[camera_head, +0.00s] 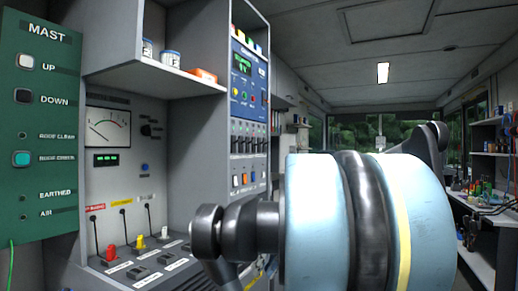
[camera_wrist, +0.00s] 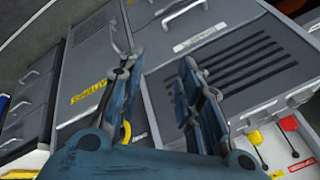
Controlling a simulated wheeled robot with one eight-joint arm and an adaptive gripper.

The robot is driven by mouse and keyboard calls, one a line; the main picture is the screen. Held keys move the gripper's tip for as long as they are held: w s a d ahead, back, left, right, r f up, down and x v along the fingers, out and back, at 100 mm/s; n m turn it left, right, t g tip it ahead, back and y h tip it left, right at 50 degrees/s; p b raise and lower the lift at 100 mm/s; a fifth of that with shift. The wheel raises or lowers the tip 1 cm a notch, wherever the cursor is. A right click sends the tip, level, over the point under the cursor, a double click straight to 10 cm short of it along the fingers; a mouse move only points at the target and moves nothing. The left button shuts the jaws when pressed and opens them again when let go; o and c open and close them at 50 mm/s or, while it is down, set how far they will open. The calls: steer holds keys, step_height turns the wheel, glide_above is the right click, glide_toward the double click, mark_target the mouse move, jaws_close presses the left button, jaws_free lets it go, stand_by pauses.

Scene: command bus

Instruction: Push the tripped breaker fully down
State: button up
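A row of small dark breaker levers (camera_head: 250,138) sits on the tall blue and grey panel (camera_head: 240,80) in the head view. They are too small to tell which one is tripped. In the wrist view my gripper (camera_wrist: 160,68) is open, with its two blue fingers apart and nothing between them. The fingers point toward grey cabinet fronts, and no breaker shows in that view. In the head view my arm fills the lower middle and right, and my gripper's fingers cannot be made out there.
A green MAST panel (camera_head: 38,130) stands at the left. A console with a red lever (camera_head: 110,252) and a yellow lever (camera_head: 140,241) is beside it. A shelf (camera_head: 150,78) holds small cans. The wrist view shows a slotted grey cabinet (camera_wrist: 165,100) and a red-capped plug (camera_wrist: 289,123).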

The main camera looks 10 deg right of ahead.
steer(key=w+d+r+n+t+y, duration=0.35)
steer(key=w+r, duration=0.65)
steer(key=r, duration=0.4)
steer(key=w+d+r+n+t+y, duration=0.2)
steer(key=w+d+r+y, duration=0.25)
steer(key=w+r, duration=0.75)
steer(key=w+d+r+n+t+y, duration=0.2)
steer(key=w+d+r+n+t, duration=0.1)
steer(key=d+r, duration=0.9)
steer(key=x, duration=1.8)
steer(key=shift+s+a+r, duration=0.2)
steer(key=shift+a+r, duration=0.15)
steer(key=shift+r, duration=0.1)
steer(key=shift+c, duration=0.6)
